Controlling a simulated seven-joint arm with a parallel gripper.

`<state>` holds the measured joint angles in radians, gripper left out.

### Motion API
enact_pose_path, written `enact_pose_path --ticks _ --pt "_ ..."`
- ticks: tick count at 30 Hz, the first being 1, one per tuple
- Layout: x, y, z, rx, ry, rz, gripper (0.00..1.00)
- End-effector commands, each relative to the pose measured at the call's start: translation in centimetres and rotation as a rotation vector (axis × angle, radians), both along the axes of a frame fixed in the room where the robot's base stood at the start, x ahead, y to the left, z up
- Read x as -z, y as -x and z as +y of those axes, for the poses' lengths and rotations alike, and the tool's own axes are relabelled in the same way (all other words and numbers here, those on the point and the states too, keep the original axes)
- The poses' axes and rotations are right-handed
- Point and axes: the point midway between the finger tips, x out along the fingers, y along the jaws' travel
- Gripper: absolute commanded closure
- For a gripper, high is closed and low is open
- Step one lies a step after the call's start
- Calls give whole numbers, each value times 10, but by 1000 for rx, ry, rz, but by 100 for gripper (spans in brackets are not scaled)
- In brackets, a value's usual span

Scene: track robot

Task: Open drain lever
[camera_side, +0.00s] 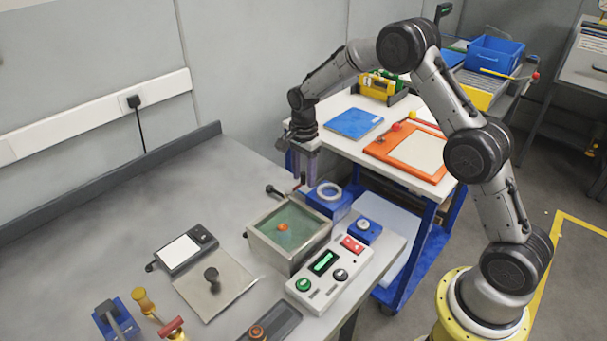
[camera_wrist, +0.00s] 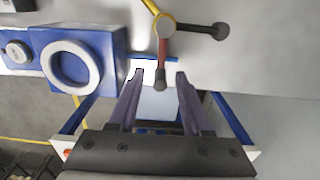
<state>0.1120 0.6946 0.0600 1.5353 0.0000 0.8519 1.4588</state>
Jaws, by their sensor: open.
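A lever fitting shows in the wrist view, with a pale hub (camera_wrist: 165,25), a red arm (camera_wrist: 162,50) reaching down to a black knob (camera_wrist: 160,78), a yellow arm going up-left and a black-knobbed arm to the right. I cannot tell for certain which arm is the drain lever. In the side view, a black-ended lever (camera_side: 273,190) shows behind the green-floored tank (camera_side: 258,244). My gripper (camera_wrist: 159,76) is open, with the red arm's black knob appearing between its fingertips; contact cannot be told. In the side view my gripper (camera_side: 304,181) points down behind the tank.
A blue block with a white ring (camera_side: 330,192) stands right of my gripper; it also shows in the wrist view (camera_wrist: 76,64). A smaller blue block (camera_side: 364,230) and a control box (camera_side: 330,275) are nearby. A blue-framed cart (camera_side: 425,240) stands beyond the bench edge.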

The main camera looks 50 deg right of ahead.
Motion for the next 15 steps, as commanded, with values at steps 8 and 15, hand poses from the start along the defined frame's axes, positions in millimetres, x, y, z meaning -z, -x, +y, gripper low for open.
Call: enact_pose_path --ticks 8,15 --pt "0 0 0 0 0 0 64" --pt "0 0 0 0 0 0 100"
